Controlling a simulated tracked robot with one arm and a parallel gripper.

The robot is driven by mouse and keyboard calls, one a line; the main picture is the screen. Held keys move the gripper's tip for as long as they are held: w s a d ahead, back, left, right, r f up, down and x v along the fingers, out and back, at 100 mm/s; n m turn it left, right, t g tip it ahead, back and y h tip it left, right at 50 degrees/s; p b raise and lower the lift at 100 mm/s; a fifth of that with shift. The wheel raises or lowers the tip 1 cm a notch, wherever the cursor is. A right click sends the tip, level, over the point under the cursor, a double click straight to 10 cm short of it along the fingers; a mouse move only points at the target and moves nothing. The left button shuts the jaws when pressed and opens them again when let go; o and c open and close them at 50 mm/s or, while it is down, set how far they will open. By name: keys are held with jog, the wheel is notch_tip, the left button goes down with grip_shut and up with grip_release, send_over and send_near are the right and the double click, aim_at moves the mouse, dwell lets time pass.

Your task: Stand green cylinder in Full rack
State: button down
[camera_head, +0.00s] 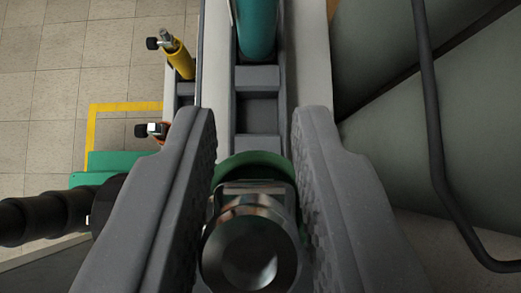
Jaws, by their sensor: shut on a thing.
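A green cylinder (254,160) is between the two jaws of my gripper (255,118), with its shiny metal valve top (250,245) facing the camera. My gripper is shut on it near its top. Most of the cylinder's body is hidden beneath the valve. Ahead of it is a grey rack (257,78) with pale side rails. An empty slot of this rack shows just beyond the held cylinder. A teal cylinder (257,25) stands in the rack farther off. No label is visible, so I cannot tell if this is the Full rack. I cannot tell if the held cylinder touches the rack.
A yellow cylinder (182,62) with a black-knobbed valve stands left of the rack. Another valve (152,130) shows nearer. Large grey tanks (430,120) and a dark bent pipe (430,110) are close on the right. Tiled floor with a yellow line (122,106) lies left.

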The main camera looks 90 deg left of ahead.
aim_at(256, 179)
jog(key=shift+f+p, duration=0.5)
jog(key=shift+f, duration=2.1)
jog(key=c, duration=1.2)
grip_release()
jog(key=b+v, duration=0.2)
jog(key=v, duration=1)
jog(key=shift+s, duration=0.1)
jog(key=s+d+r+m+t+h, duration=0.1)
jog(key=s+r+m+t+h, duration=0.2)
jog(key=r, duration=0.9)
jog(key=s+d+r+m+t+h, duration=0.1)
jog(key=s+r+m+t+h, duration=0.2)
jog(key=s+r+m+t, duration=0.3)
jog(key=s+d+r+m+t+h, duration=0.1)
jog(key=s+r+m+t+h, duration=0.2)
jog(key=r, duration=1.6)
jog(key=s+m+t, duration=0.1)
jog(key=m+t, duration=0.2)
jog(key=m, duration=0.3)
jog(key=shift+s+d+t, duration=0.2)
jog(key=shift+d+t, duration=0.1)
jog(key=shift+d, duration=0.05)
